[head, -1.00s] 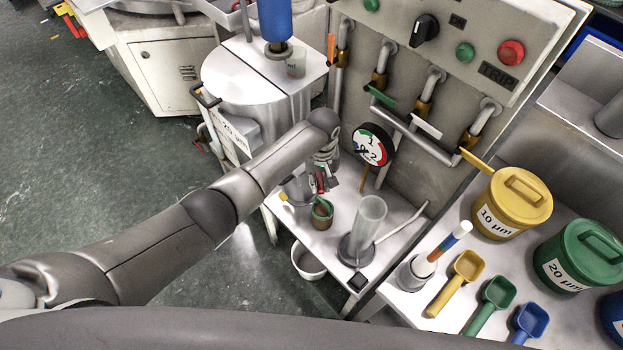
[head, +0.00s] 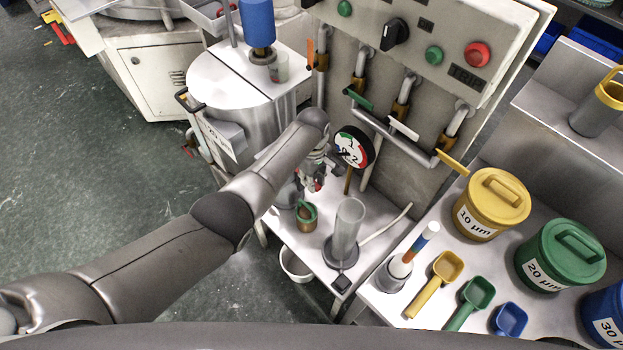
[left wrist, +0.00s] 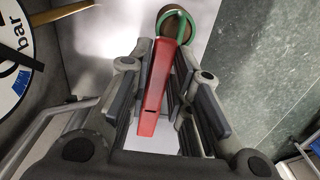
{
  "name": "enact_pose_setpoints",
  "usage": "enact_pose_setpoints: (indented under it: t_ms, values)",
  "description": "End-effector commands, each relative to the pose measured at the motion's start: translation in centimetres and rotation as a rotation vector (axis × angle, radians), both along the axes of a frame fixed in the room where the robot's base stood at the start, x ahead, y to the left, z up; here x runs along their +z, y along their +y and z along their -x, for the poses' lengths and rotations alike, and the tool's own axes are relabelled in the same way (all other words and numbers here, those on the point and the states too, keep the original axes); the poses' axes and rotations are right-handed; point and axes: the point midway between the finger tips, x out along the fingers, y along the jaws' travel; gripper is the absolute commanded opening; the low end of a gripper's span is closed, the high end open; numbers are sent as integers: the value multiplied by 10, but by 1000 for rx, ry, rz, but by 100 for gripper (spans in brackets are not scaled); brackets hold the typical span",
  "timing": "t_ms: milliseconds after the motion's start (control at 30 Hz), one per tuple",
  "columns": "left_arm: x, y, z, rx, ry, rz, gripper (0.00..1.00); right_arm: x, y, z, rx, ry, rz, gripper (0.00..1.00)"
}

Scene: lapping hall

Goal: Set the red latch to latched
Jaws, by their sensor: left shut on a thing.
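The red latch (left wrist: 157,88) is a flat red bar running up the middle of the left wrist view. My left gripper (left wrist: 165,72) is shut on it, with a dark finger pad along each side. In the head view my left gripper (head: 314,172) is low in front of the grey panel, left of the round gauge. Only small bits of red show there, as the gripper and arm hide most of the latch. I cannot tell the latch's position from these views. My right gripper is not in view.
A brown pot with a green rim (head: 306,216) stands just below my left gripper. A clear cylinder (head: 347,230) stands to its right. The gauge (head: 353,147) is close beside the gripper. A metal drum (head: 240,100) stands behind my arm. Scoops and lidded tubs are at right.

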Motion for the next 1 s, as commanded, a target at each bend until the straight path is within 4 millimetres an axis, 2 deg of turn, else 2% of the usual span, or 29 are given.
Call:
enact_pose_setpoints:
  t_ms: [433,467,600,1000]
  values:
    - [1,0,-1,8,-2,-2,0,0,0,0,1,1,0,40]
    - [1,0,-1,8,-2,-2,23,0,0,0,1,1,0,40]
    - [1,0,-1,8,-2,-2,41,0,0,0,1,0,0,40]
    - [3,0,-1,8,-1,0,41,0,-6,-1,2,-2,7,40]
